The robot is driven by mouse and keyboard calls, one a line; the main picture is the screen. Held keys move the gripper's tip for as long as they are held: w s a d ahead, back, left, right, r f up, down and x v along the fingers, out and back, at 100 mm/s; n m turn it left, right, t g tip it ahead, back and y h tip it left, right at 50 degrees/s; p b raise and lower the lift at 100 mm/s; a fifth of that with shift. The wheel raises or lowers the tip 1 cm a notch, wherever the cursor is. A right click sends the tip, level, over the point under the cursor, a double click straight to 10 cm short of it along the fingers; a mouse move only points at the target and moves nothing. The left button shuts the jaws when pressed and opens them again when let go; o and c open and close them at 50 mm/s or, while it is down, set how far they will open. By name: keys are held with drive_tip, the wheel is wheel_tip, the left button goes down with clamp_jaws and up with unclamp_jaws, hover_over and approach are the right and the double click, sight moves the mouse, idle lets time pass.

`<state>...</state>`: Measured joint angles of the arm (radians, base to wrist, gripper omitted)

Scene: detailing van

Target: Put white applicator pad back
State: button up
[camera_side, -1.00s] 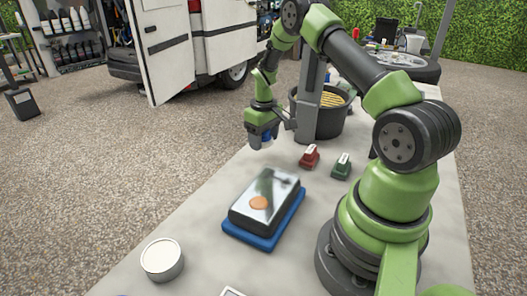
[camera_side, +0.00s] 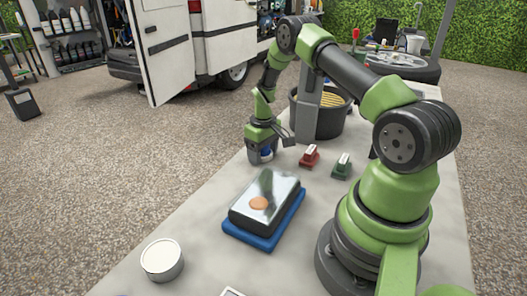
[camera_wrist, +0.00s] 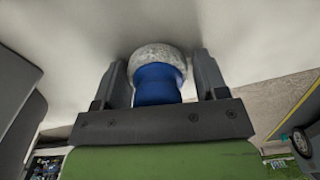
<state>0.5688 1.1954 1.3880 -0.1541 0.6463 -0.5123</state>
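My gripper (camera_side: 262,157) is at the far left part of the table, low over its surface. It is shut on the white applicator pad (camera_wrist: 158,54), which has a blue handle (camera_wrist: 155,85) between the two fingers in the wrist view. The pad's white fuzzy end points away from the gripper toward the pale table. In the side view, a bit of the blue handle (camera_side: 267,153) shows between the fingers. I cannot tell whether the pad touches the table.
A glossy dark block (camera_side: 268,198) with an orange spot lies on a blue base (camera_side: 254,240). A red applicator (camera_side: 309,157) and a green one (camera_side: 341,166) stand to the gripper's right. A white tin (camera_side: 162,261) is in front; a black bucket (camera_side: 330,122) is behind.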

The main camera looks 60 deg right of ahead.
drive_tip(key=shift+s+d+f, duration=0.15)
drive_tip(key=shift+d, duration=0.1)
drive_tip(key=shift+c, duration=0.4)
drive_tip(key=shift+o, duration=0.4)
wheel_tip(320, 180, up, 12)
drive_tip(key=shift+a+r, duration=0.1)
drive_tip(key=s+a+r+t, duration=0.3)
drive_tip(key=a+r, duration=0.9)
drive_tip(key=r, duration=0.3)
drive_tip(key=s+a+r+t+y, duration=0.1)
drive_tip(key=s+a+r+t, duration=0.1)
drive_tip(key=s+a, duration=0.3)
drive_tip(key=s+a+r+m+t+y, duration=0.1)
drive_tip(key=s+a+r+t, duration=0.1)
drive_tip(key=s+a, duration=0.4)
drive_tip(key=s, duration=0.3)
drive_tip(key=shift+a+r, duration=0.15)
drive_tip(key=shift+r, duration=0.1)
